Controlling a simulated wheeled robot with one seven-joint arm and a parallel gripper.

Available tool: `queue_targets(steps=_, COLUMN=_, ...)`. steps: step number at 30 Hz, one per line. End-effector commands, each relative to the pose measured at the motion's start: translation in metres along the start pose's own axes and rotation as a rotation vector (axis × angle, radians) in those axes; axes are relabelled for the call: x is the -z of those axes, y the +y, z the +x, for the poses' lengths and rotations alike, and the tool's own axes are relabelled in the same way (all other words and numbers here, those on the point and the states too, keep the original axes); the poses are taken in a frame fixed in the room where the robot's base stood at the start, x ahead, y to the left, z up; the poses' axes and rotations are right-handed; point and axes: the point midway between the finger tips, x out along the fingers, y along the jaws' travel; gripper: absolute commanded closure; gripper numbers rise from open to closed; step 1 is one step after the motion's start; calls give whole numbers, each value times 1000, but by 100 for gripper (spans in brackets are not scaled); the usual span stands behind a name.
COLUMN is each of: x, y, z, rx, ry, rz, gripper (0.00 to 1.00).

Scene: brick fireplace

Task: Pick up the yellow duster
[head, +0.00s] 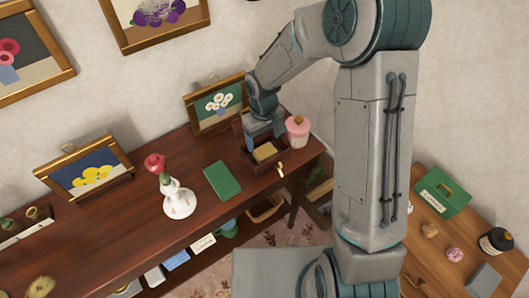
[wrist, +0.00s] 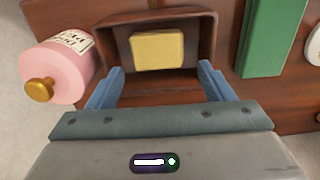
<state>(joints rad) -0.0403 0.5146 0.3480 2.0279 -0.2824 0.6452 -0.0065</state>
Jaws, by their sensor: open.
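The yellow duster (head: 264,151) is a small yellow block lying in an open dark wooden box (head: 258,167) on the long table. In the wrist view the duster (wrist: 158,51) sits towards the far side of the box (wrist: 207,40). My gripper (wrist: 162,80) is open, with its blue fingers apart on the near side of the duster and nothing between them. In the head view my gripper (head: 265,130) is low over the back of the box. The gap between the fingers and the box floor is hard to judge.
A pink bottle with a gold cap (head: 298,131) stands close beside the box. A green book (head: 222,180) lies on the table (head: 150,230) on the other side. A white vase with a red flower (head: 178,199) and small framed pictures stand further left. A framed daisy picture (head: 216,104) stands behind.

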Motion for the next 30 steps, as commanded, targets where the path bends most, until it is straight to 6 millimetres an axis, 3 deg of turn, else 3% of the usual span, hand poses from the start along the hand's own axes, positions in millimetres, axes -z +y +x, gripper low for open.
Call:
queue_targets(steps=10, x=-2, y=1, z=26, rx=1, ry=-3, rz=1, gripper=25)
queue_targets(steps=18, x=-3, y=3, z=61, rx=1, ry=-2, rz=1, gripper=25)
queue_targets(steps=28, x=-2, y=4, z=68, rx=0, ry=1, rz=1, gripper=25)
queue_targets(steps=29, x=-2, y=4, z=68, rx=0, ry=1, rz=1, gripper=28)
queue_targets(steps=30, x=-2, y=4, z=68, rx=0, ry=1, rz=1, gripper=39)
